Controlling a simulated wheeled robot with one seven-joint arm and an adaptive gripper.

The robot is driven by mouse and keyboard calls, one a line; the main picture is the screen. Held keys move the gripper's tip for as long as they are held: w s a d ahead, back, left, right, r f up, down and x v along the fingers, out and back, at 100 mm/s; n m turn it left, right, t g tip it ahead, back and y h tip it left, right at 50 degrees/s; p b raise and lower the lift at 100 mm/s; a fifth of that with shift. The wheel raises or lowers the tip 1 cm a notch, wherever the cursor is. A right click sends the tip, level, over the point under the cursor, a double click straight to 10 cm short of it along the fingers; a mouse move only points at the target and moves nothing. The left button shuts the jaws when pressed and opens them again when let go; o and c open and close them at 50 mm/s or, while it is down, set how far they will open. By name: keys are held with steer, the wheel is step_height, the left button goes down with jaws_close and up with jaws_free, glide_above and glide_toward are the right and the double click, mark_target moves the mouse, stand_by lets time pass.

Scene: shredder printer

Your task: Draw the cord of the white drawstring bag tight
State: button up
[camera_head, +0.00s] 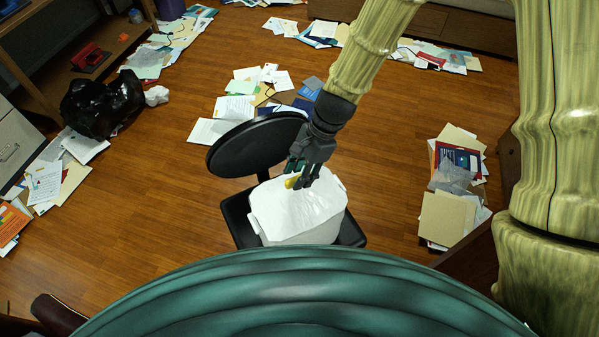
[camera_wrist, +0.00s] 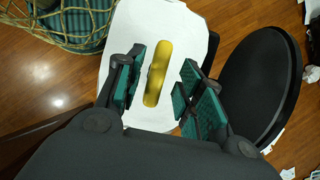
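The white drawstring bag (camera_head: 305,215) sits on the black seat of an office chair. In the wrist view the bag's white top (camera_wrist: 185,30) fills the middle. Its cord (camera_wrist: 157,72) shows there as a thick yellow strip, and as a small yellow piece (camera_head: 291,183) in the head view. My gripper (camera_head: 299,180) is right over the bag's top.
The chair's round black backrest (camera_head: 255,145) stands just left of my gripper. Loose papers (camera_head: 260,95) lie behind the chair, and a paper pile (camera_head: 455,190) lies to the right. A black trash bag (camera_head: 102,103) is at the far left. Bare floor lies left of the chair.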

steer(key=v, duration=1.1)
steer(key=shift+r, duration=0.35)
steer(key=shift+d, duration=0.15)
